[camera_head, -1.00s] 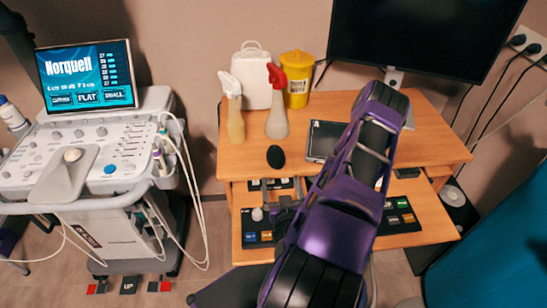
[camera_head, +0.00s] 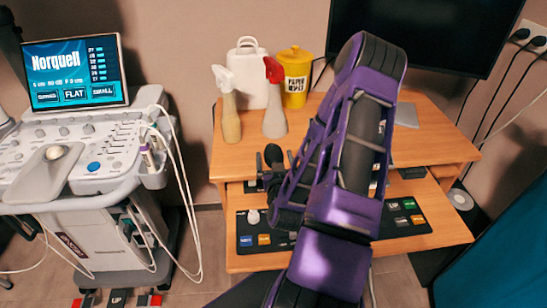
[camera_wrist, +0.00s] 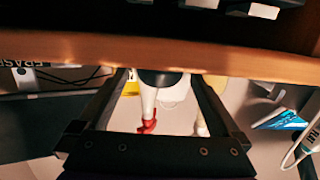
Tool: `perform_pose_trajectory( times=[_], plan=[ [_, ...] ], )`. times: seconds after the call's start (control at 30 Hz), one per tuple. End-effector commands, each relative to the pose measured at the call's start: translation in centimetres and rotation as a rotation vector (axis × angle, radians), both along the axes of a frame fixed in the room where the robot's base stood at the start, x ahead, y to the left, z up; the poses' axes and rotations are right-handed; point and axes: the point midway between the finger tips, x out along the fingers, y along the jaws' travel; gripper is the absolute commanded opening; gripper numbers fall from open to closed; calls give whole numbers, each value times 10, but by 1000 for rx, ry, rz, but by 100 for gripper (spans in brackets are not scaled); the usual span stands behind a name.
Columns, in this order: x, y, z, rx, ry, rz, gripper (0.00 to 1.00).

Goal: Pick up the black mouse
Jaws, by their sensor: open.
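The black mouse (camera_head: 273,154) is on the upper wooden desk top near its front edge, below the two spray bottles. Part of it is hidden by my gripper in the head view. In the wrist view the dark rounded mouse (camera_wrist: 161,78) shows between the far ends of my two fingers, against the desk edge. My gripper (camera_head: 276,169) is open, with its fingers spread at the desk's front edge close to the mouse. Whether a finger touches the mouse cannot be told.
Spray bottles with a white (camera_head: 229,118) and a red top (camera_head: 274,115), a white jug (camera_head: 249,85) and a yellow container (camera_head: 294,78) stand behind the mouse. A monitor (camera_head: 425,35) is at the back right. A pull-out shelf (camera_head: 330,250) holds keypads. An ultrasound machine (camera_head: 85,165) stands left.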

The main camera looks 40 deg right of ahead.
Motion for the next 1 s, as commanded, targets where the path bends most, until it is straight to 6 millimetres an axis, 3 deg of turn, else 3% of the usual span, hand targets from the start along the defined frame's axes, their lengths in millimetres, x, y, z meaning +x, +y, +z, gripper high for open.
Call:
perform_pose_trajectory(
  times=[0.43,0.73,1.0],
  plan=[
    [47,-29,-9,1,0,-1,100],
    [51,-31,-9,1,1,0,100],
    [50,-31,-9,1,1,0,51]
  ],
)
